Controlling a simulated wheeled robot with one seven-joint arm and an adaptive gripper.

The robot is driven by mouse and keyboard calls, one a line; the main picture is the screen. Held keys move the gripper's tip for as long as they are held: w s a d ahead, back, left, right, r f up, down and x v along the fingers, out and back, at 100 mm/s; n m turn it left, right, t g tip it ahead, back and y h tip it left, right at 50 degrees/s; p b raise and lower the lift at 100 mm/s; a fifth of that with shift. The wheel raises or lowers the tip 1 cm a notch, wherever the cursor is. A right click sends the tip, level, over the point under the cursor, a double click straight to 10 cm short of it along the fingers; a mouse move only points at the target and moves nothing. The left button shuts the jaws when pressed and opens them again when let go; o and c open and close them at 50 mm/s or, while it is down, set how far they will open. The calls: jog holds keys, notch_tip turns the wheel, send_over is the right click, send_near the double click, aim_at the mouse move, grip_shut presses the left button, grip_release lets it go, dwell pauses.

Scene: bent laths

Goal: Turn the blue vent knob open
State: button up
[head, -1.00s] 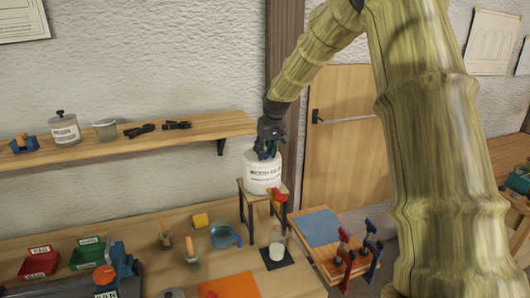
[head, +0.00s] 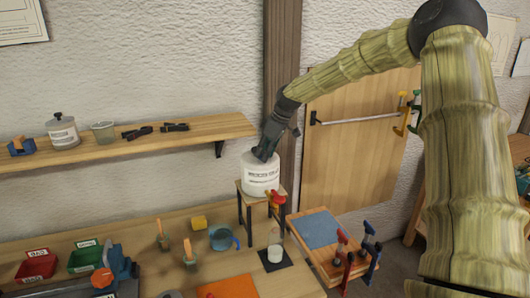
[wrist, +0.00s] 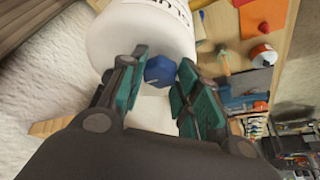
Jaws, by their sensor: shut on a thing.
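A white container (head: 260,175) with a dark printed label stands on a small wooden stand. A red tap (head: 278,199) sticks out low on its right side. The blue vent knob (wrist: 160,70) sits on top of the container, between the green pads of my gripper (wrist: 163,60). My gripper is shut on the knob. In the head view my gripper (head: 266,150) comes down at a tilt onto the container's top and hides the knob. A clear glass with whitish content (head: 275,252) stands below the tap on a black mat (head: 286,263).
A wall shelf (head: 190,132) with a lidded jar, a cup and black clamps is at left.

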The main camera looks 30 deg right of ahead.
dwell(0.4)
jog(key=o, duration=1)
jog(key=shift+w+d+f, duration=0.1)
jog(key=shift+w, duration=0.05)
jog(key=v, duration=1.2)
jog(key=shift+w, duration=0.1)
